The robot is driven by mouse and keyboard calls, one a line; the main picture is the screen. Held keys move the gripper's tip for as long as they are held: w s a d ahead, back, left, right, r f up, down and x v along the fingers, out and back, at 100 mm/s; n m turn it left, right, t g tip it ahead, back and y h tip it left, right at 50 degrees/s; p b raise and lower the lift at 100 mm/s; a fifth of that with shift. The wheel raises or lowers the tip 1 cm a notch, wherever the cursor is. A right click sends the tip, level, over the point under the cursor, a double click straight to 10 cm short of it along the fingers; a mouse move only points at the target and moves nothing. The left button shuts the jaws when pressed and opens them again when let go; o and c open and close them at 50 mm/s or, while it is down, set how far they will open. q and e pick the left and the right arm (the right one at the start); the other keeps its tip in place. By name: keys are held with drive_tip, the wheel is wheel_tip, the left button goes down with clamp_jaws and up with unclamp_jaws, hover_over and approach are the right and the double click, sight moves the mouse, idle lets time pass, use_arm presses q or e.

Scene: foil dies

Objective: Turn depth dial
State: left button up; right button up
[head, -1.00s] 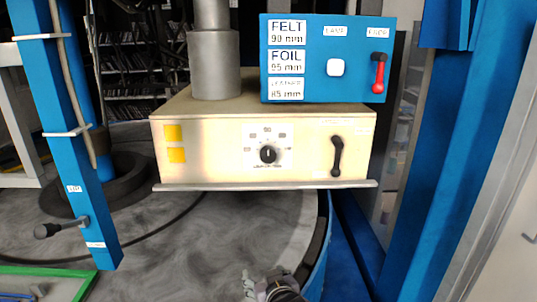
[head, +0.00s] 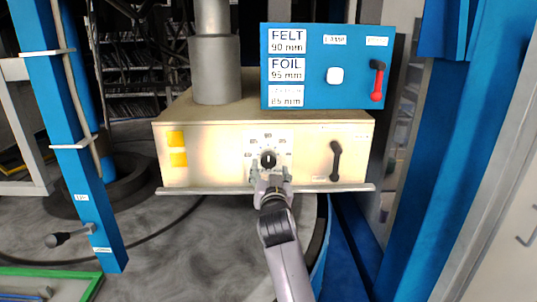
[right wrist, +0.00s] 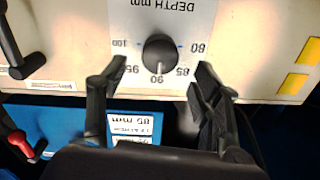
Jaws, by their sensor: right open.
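The depth dial (head: 268,159) is a round black knob on the front of the cream box (head: 215,150). In the right wrist view the dial (right wrist: 160,53) appears upside down, with its scale running from 80 to 100 around it. Its light mark seems to point at 90. My right gripper (head: 271,176) is just below and in front of the dial. In the right wrist view its open fingers (right wrist: 160,72) stand one on each side of the knob, with a gap on both sides. My left gripper is not in view.
A black lever (head: 336,160) is right of the dial on the same face. Above, a blue panel (head: 350,55) carries FELT, FOIL and a third label, plus a red-handled lever (head: 377,82). A metal ledge (head: 220,190) runs under the box. A blue post (head: 75,150) stands left.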

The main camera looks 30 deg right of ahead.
sight(269, 161)
drive_tip(key=p+x, duration=0.1)
drive_tip(key=x, duration=0.4)
drive_tip(key=shift+w+d+r+p, duration=0.15)
drive_tip(key=shift+w+d+p, duration=0.05)
drive_tip(key=shift+w+p, duration=0.2)
drive_tip(key=shift+w+d, duration=0.4)
drive_tip(key=shift+w, duration=0.2)
drive_tip(key=shift+c, duration=0.5)
drive_tip(key=shift+f, duration=0.2)
drive_tip(key=c, duration=1.1)
